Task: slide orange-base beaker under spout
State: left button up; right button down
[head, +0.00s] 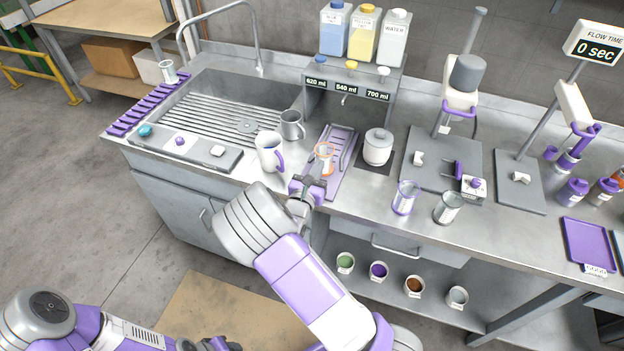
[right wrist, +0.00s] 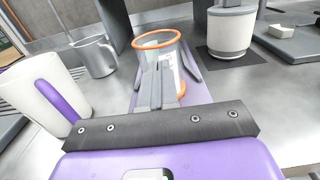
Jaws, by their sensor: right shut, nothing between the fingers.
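The clear beaker with an orange rim (head: 325,148) stands upright on the near half of the purple drip tray (head: 343,137). In the right wrist view the beaker (right wrist: 158,41) is straight ahead of the fingers. My right gripper (head: 318,173) is shut and empty on the near side of the beaker. Its closed fingers (right wrist: 160,78) overlap the beaker's lower part in view; I cannot tell whether they touch. The small spout (head: 344,99) hangs at the dispenser's front, beyond the beaker. My left gripper (head: 220,344) is cut off at the bottom edge.
A white mug with a purple handle (head: 269,153) and a metal mug (head: 292,125) stand left of the tray. A white lidded jar (head: 377,147) stands to the right. Two glass beakers (head: 405,197) (head: 448,207) stand near the counter's front edge. The sink (head: 228,112) is at left.

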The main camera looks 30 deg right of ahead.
jog(key=x, duration=1.6)
jog(key=shift+w+d+b, duration=0.25)
jog(key=shift+d+b, duration=0.1)
jog(key=shift+b, duration=0.05)
